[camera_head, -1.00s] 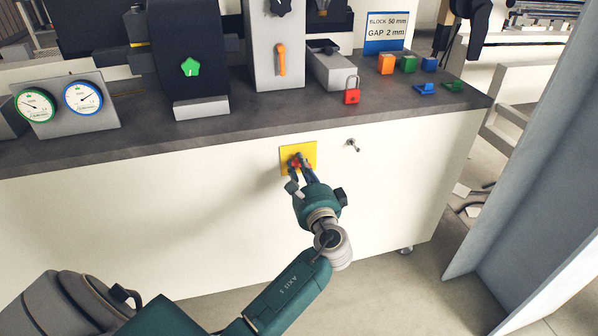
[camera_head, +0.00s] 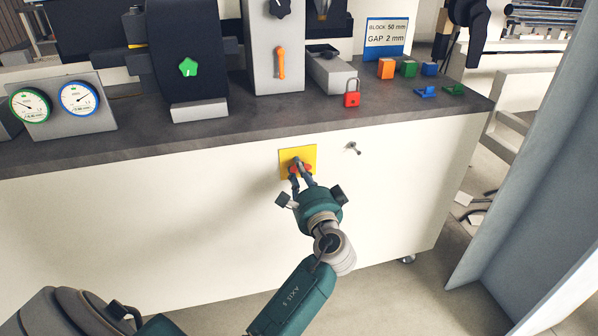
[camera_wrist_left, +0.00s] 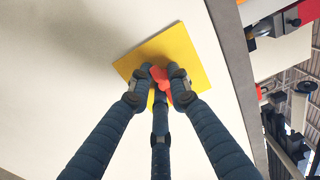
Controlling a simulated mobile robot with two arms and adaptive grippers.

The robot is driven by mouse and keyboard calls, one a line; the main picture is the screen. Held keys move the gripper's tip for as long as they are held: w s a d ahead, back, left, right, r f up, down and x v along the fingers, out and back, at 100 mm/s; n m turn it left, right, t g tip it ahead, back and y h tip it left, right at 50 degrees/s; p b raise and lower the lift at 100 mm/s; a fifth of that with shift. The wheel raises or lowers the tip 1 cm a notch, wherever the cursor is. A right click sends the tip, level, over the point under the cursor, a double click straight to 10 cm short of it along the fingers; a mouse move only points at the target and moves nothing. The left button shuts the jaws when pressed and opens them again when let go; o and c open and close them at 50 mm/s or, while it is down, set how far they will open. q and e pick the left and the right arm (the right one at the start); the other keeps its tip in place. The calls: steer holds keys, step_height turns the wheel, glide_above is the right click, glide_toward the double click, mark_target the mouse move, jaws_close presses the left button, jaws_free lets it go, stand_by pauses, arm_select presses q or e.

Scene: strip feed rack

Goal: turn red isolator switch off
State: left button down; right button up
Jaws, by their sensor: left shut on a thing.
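The red isolator switch (camera_head: 300,169) sits on a yellow square plate (camera_head: 309,153) on the white front panel of the bench. My left gripper (camera_head: 300,171) is at the switch, with its fingers shut around the red handle. In the left wrist view the red handle (camera_wrist_left: 160,76) shows between the fingertips (camera_wrist_left: 160,85), in front of the yellow plate (camera_wrist_left: 190,50). The fingers hide part of the handle. My right gripper is not in view.
A small metal key-like fitting (camera_head: 353,148) sticks out of the panel right of the plate. On the dark benchtop (camera_head: 240,118) above stand a red padlock (camera_head: 352,98), coloured blocks (camera_head: 386,69) and two gauges (camera_head: 80,97). A grey upright panel (camera_head: 545,190) stands at the right.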

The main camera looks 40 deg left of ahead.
arm_select(q)
steer(key=shift+f, duration=0.25)
steer(key=c, duration=1.8)
jaws_free()
steer(key=shift+o, duration=0.2)
steer(key=shift+r, duration=0.1)
steer(key=v, duration=1.2)
steer(key=shift+s, duration=0.1)
